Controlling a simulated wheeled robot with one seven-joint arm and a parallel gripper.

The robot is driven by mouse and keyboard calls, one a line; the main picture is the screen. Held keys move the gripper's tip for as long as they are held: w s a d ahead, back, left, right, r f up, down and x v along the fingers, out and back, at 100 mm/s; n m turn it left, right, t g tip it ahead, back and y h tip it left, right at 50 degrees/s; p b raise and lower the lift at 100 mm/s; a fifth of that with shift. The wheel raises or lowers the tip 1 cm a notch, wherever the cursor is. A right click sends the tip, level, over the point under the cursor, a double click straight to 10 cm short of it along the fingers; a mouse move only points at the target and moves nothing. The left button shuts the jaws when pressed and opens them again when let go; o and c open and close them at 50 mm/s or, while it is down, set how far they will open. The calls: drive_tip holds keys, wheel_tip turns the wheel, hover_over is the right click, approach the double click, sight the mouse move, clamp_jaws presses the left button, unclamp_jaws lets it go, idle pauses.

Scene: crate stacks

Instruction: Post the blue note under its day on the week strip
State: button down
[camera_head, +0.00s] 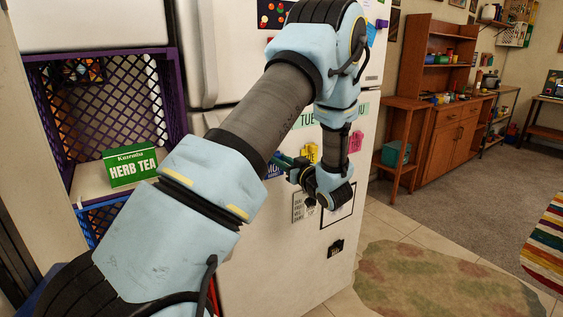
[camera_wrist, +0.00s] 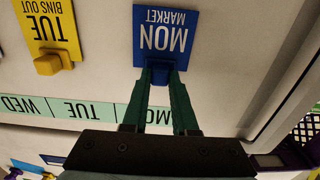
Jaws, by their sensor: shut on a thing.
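The blue note (camera_wrist: 165,30), marked MON MARKET, shows upside down in the wrist view, flat along the white fridge front. My gripper (camera_wrist: 160,76) is shut on its blue knob. In the head view the note (camera_head: 272,171) is partly hidden by my arm and gripper (camera_head: 283,161). The pale green week strip (camera_wrist: 85,110) runs across the fridge; its MON part is partly behind my fingers. The note is on the lower side of the strip, in line with MON. I cannot tell whether it touches the fridge. The strip (camera_head: 308,118) also shows in the head view.
A yellow note (camera_wrist: 47,28) marked TUE BINS OUT hangs beside the blue one, below TUE. A pink note (camera_head: 355,142) is farther right. A purple crate (camera_head: 176,95) with a green herb tea box (camera_head: 132,167) stands left of the fridge. Open floor lies right.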

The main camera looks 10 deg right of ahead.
drive_tip(key=shift+w+a, duration=0.1)
idle(0.3)
drive_tip(key=c, duration=0.6)
unclamp_jaws()
drive_tip(key=v, duration=0.7)
